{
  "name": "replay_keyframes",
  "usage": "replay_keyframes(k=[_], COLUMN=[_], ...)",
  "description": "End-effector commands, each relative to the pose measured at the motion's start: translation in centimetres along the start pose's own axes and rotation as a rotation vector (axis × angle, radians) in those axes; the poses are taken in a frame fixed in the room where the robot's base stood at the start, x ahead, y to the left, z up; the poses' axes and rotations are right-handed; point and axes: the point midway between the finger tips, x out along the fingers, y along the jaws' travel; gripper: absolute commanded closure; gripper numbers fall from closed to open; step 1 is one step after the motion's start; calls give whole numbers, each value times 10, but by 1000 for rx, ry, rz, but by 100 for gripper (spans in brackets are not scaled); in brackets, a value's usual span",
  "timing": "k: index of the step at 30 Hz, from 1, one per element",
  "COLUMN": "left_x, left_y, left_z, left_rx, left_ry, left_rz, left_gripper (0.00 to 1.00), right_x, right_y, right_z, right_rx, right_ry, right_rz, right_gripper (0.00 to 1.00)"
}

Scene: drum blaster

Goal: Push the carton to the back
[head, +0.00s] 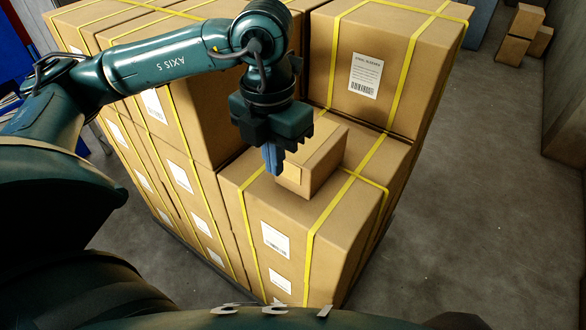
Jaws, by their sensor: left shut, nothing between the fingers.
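A small cardboard carton (318,165) sits on top of a large yellow-strapped box (300,213) at the front of the stack. A bigger strapped box with a label (392,62) rises behind the carton. My left gripper (272,170) points down, its fingers shut and empty, at the carton's left front side. The fingers look close to the carton or touching it; I cannot tell which. The gripper body hides the carton's upper left part. My right gripper is not in view.
Tall strapped boxes (190,115) stand left of the carton. Grey concrete floor (480,200) lies open on the right, beside a wall (568,110). Small boxes (522,38) are stacked at the far right. A blue object (12,55) stands at the far left.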

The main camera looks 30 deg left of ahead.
Motion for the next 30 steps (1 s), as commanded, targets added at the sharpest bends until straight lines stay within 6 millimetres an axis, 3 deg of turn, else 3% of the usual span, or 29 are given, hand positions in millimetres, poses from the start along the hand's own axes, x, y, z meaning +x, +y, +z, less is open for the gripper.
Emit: replay_keyframes(k=[5,18,24,30], left_x=[10,99,94,95], left_y=[9,10,10,10], left_z=[1,1,33,42], left_rx=[-21,-16,-17,-16], left_ry=[-10,-7,-12,-12], left_rz=[36,32,30,30], left_gripper=[100,100,100,100], right_x=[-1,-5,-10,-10], right_y=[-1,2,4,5], right_z=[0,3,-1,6], right_rx=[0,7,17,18], right_ry=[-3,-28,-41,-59], right_rz=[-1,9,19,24], right_gripper=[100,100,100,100])
